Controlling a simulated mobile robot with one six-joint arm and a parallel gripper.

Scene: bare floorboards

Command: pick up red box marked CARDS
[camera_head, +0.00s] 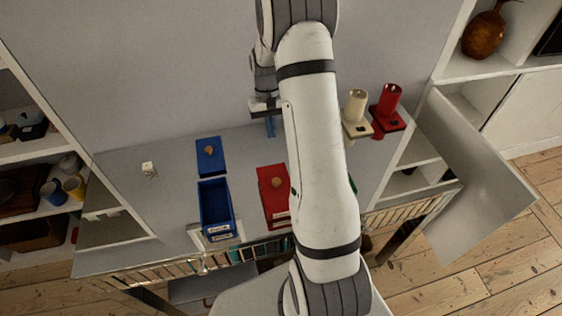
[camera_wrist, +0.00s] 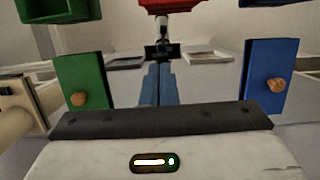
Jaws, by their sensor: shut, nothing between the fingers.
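A red box (camera_head: 276,210) stands near the front of the grey counter, with a brown knob on its red lid and a pale label on its front. The label is too small to read, and my arm covers the box's right side. In the wrist view a red shape (camera_wrist: 172,5) is cut off at the top edge. My gripper (camera_head: 270,127) is behind the box, over the back of the counter, apart from it. Its blue fingers (camera_wrist: 155,85) are together in the wrist view, with nothing between them.
Left of the red box are an open blue box (camera_head: 215,208) and a blue lid (camera_head: 210,157). A green lid (camera_wrist: 82,85) shows in the wrist view. A small white object (camera_head: 148,168) lies far left.

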